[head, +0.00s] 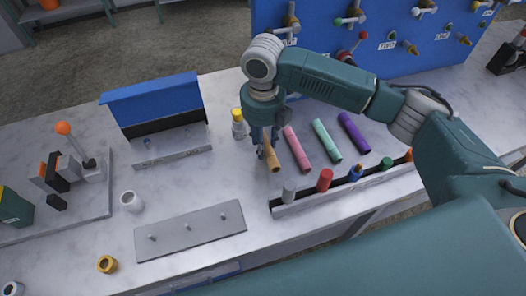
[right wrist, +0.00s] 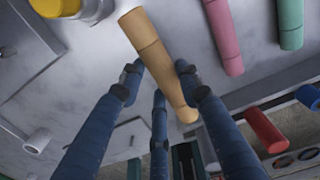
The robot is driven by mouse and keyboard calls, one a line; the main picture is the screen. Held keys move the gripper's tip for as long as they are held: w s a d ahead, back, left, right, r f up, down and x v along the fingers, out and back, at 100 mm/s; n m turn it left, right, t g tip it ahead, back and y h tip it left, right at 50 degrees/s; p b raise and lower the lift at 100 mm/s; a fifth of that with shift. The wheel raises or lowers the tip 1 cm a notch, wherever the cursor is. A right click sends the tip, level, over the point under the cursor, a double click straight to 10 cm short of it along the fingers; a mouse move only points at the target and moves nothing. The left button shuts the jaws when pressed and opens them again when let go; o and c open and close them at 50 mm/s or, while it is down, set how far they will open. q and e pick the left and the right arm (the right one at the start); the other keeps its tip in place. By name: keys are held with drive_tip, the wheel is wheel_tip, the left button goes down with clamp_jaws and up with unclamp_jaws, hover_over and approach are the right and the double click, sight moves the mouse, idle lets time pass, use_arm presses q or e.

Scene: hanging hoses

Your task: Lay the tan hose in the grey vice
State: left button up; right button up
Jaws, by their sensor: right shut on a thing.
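The tan hose (head: 271,158) is a short tube at the left end of a row of coloured hoses on the bench. My right gripper (head: 265,143) is over it, pointing down, with its fingers shut on it. In the right wrist view the tan hose (right wrist: 152,48) runs between the three blue fingertips (right wrist: 160,84), its far end sticking out past them. A grey fixture (head: 95,172) with an orange-ball lever stands at the left; I cannot tell for sure whether it is the grey vice. My left gripper is not in view.
Pink (head: 297,149), green (head: 327,141) and purple (head: 354,132) hoses lie to the right. A tray (head: 338,189) with coloured plugs is in front. A yellow-capped bottle (head: 239,126) stands close left.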

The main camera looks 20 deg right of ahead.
sight(263, 161)
drive_tip(key=shift+f, duration=0.85)
wheel_tip(263, 161, down, 3)
drive_tip(key=shift+p, duration=0.9)
drive_tip(key=shift+f, duration=0.45)
drive_tip(key=shift+f, duration=0.1)
drive_tip(key=o, duration=1.2)
drive_tip(key=shift+c, duration=0.2)
